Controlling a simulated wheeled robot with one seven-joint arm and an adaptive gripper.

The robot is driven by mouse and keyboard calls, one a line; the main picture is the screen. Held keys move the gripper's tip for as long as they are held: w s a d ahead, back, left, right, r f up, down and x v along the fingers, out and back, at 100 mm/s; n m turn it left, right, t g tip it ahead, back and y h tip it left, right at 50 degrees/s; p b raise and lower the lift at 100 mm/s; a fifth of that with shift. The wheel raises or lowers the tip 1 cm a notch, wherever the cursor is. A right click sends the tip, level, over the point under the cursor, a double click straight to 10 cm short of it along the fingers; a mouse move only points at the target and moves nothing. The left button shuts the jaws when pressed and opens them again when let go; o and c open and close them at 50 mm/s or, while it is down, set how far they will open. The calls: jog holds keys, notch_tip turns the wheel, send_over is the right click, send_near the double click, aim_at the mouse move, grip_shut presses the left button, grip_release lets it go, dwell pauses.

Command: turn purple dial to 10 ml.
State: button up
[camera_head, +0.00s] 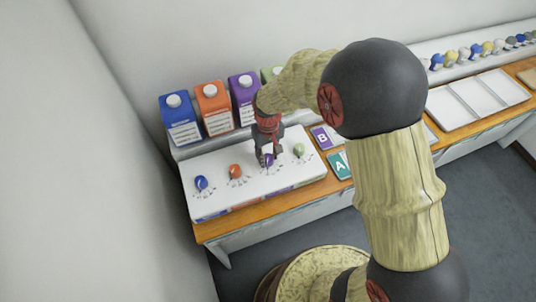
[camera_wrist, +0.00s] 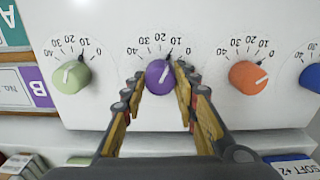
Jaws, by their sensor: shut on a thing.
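The purple dial (camera_wrist: 159,78) is in the middle of the wrist view, set in a white panel (camera_wrist: 110,22) between the green and orange dials. Its scale runs 40, 30, 20, 10, 0 from left to right. Its pointer is tilted up and right, near the 10 mark; the exact reading is hard to tell. My gripper (camera_wrist: 160,92) is shut on this dial, one finger on each side. In the head view my gripper (camera_head: 268,158) is over the purple dial (camera_head: 268,161), partly hiding it.
A green dial (camera_wrist: 71,77) is close to the left finger, an orange dial (camera_wrist: 248,78) to the right, and a blue dial (camera_wrist: 311,78) beyond. Blue, orange and purple cartons (camera_head: 242,95) stand behind. Binders marked A (camera_head: 340,167) and B (camera_head: 322,139) lie beside the panel.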

aim_at(268, 157)
jog(key=o, duration=1.2)
jog(key=shift+c, duration=0.2)
notch_tip(268, 157, up, 12)
dwell(0.3)
